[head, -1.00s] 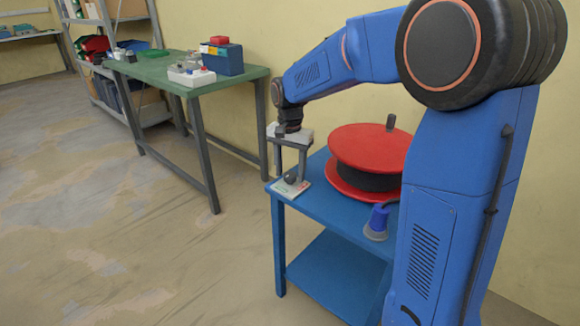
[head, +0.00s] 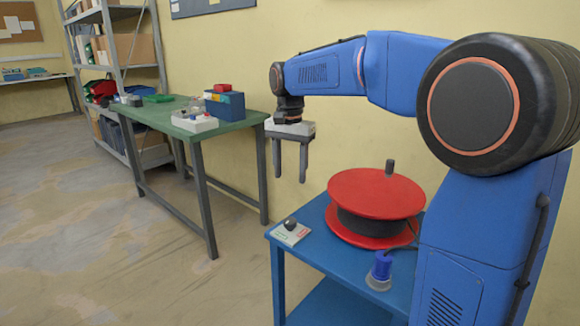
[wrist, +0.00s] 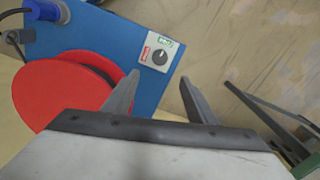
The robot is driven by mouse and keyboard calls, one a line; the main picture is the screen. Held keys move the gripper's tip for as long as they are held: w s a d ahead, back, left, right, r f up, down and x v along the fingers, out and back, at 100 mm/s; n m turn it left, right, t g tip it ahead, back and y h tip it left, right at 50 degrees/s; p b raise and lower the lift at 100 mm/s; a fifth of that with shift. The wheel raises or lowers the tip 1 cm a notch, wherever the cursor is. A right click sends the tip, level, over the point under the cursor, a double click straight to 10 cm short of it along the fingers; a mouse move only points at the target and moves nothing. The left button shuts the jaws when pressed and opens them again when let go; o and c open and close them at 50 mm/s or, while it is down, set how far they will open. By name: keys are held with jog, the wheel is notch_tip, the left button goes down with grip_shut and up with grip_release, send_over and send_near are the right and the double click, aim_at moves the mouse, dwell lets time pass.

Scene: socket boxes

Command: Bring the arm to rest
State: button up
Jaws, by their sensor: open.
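My gripper (head: 290,178) hangs pointing down in the head view, its two fingers apart with nothing between them. It is in the air above the left end of the blue cart (head: 320,222), clear of everything on it. In the wrist view the open fingers (wrist: 158,95) show from above. A small white switch plate with a dark knob (head: 290,232) lies on the cart's corner below the gripper. It also shows in the wrist view (wrist: 153,60), beyond the fingers.
A red cable reel (head: 372,196) stands on the cart right of the gripper. A blue plug (head: 381,266) stands at the cart's front edge. A green table (head: 150,118) with a white tray (head: 194,122) and a blue box (head: 225,108) is behind left. The floor at left is clear.

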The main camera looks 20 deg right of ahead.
jog(key=shift+r, duration=0.75)
jog(key=shift+s, duration=0.1)
